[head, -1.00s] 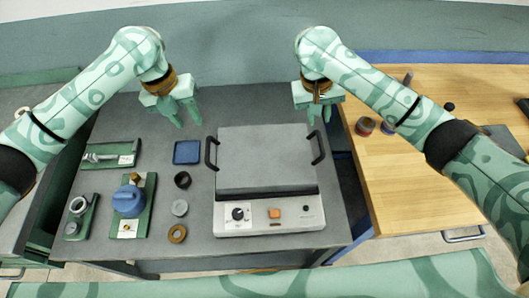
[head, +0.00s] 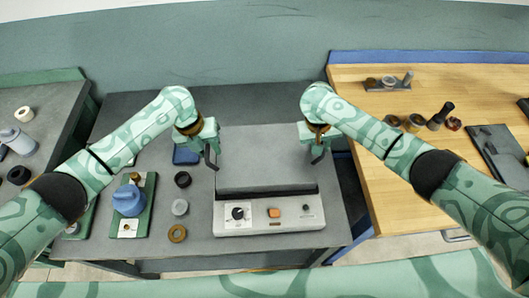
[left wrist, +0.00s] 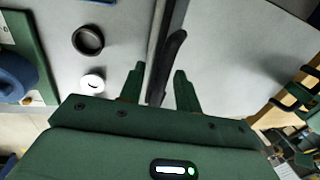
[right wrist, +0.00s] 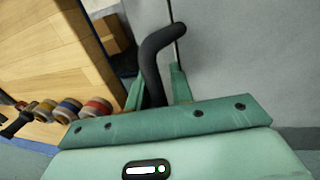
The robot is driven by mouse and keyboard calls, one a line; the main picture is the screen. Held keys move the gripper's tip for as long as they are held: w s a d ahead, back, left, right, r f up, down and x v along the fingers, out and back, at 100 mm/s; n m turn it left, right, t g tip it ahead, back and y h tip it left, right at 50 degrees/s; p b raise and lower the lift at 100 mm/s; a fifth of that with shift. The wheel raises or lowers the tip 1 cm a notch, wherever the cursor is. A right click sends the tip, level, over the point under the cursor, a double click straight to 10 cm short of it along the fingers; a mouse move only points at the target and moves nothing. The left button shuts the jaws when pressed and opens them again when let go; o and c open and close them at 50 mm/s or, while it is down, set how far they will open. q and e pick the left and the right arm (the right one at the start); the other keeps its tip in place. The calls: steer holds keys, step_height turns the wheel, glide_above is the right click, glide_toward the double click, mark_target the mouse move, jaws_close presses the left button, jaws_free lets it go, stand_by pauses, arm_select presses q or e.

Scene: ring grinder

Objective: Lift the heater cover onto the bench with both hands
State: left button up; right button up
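The heater (head: 262,228) stands on the grey bench with its white control panel at the front. Its flat grey cover (head: 265,158) lies on top, with a black handle on each side. My left gripper (head: 210,152) is at the left handle; the left wrist view shows this black handle (left wrist: 168,60) between its open fingers (left wrist: 158,82). My right gripper (head: 318,150) is at the right handle; the right wrist view shows that handle (right wrist: 153,70) between its fingers (right wrist: 158,85), with a gap on one side.
A wooden table (head: 400,190) with small parts stands right.

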arm_select(q)
steer(key=c, duration=0.3)
arm_select(e)
steer(key=c, duration=0.4)
arm_select(q)
jaws_close()
arm_select(e)
jaws_close()
arm_select(q)
steer(key=shift+r, duration=0.15)
arm_select(e)
steer(key=shift+r, duration=0.1)
